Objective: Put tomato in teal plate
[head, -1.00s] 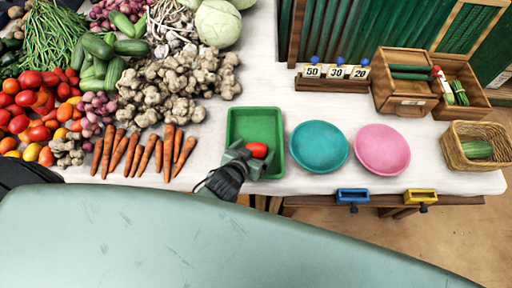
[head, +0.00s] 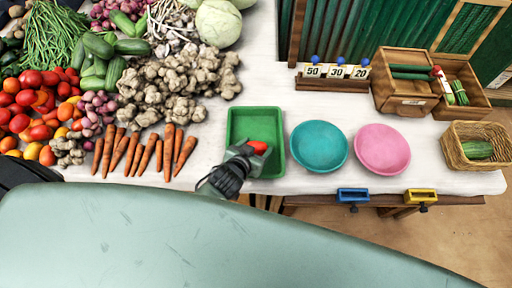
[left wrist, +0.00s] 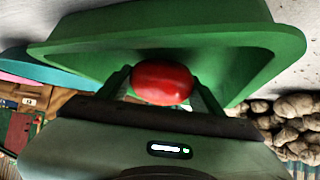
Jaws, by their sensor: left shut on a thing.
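A red tomato (head: 258,147) is held between the fingers of my left gripper (head: 254,151), over the front part of the green tray (head: 233,115). In the left wrist view the tomato (left wrist: 162,82) sits between the two fingertips, with the green tray (left wrist: 215,40) behind it. Whether the tomato touches the tray floor I cannot tell. The teal plate (head: 319,146) is empty and lies just right of the tray. My right gripper is not in view.
A pink plate (head: 382,149) lies right of the teal one. Carrots (head: 140,155) and ginger (head: 180,85) lie left of the tray. A wicker basket (head: 462,160) stands at the right end. Number cards (head: 337,72) stand at the back.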

